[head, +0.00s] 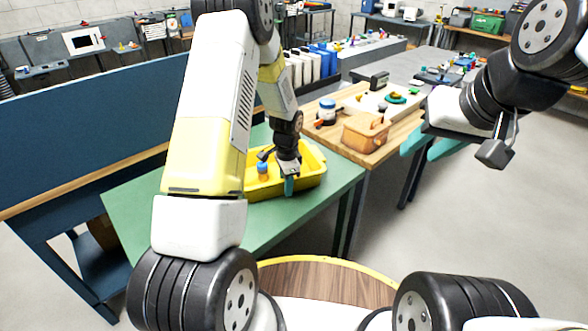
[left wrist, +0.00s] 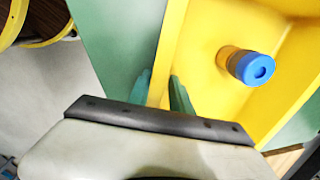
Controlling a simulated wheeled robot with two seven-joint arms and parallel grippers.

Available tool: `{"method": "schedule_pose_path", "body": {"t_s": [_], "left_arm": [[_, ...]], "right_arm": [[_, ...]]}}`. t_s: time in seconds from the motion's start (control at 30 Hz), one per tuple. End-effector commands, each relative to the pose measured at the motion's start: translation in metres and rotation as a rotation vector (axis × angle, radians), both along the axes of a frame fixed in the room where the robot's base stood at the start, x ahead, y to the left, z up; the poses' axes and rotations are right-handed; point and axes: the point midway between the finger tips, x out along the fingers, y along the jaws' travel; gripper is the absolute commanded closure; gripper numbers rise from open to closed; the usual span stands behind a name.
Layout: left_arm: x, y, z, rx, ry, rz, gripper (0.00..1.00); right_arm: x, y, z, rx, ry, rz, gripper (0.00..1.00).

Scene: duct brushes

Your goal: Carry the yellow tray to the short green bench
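The yellow tray (head: 312,174) rests on the green-topped bench (head: 130,207) left of centre. An orange bottle with a blue cap (head: 262,171) stands inside it and also shows in the left wrist view (left wrist: 248,65). My left gripper (head: 289,184) points down at the tray's near wall. My left arm hides part of the bench and tray.
A wood-topped table with a tan basket (head: 365,133) and a blue-lidded jar (head: 327,109) adjoins the bench at the right. A blue panel (head: 80,130) stands behind it at the left. Bare floor (head: 430,235) lies at the right front.

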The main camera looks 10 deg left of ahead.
Motion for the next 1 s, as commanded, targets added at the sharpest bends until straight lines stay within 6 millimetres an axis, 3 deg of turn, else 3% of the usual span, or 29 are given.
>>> {"method": "schedule_pose_path", "body": {"t_s": [0.17,0.6,0.87,1.0], "left_arm": [[0.001,0.000,0.011,-0.001,-0.004,0.000,0.75],[-0.004,-0.002,0.099,-0.001,-0.004,0.001,0.75],[-0.007,-0.003,0.127,-0.003,-0.008,0.010,0.75],[-0.020,0.000,0.165,-0.027,-0.052,0.093,0.75]], "right_arm": [[0.000,0.000,0.000,0.000,0.000,0.000,0.64],[0.000,0.000,0.000,0.000,0.000,0.000,0.64],[0.000,0.000,0.000,0.000,0.000,0.000,0.64],[0.000,0.000,0.000,0.000,0.000,0.000,0.64]]}}
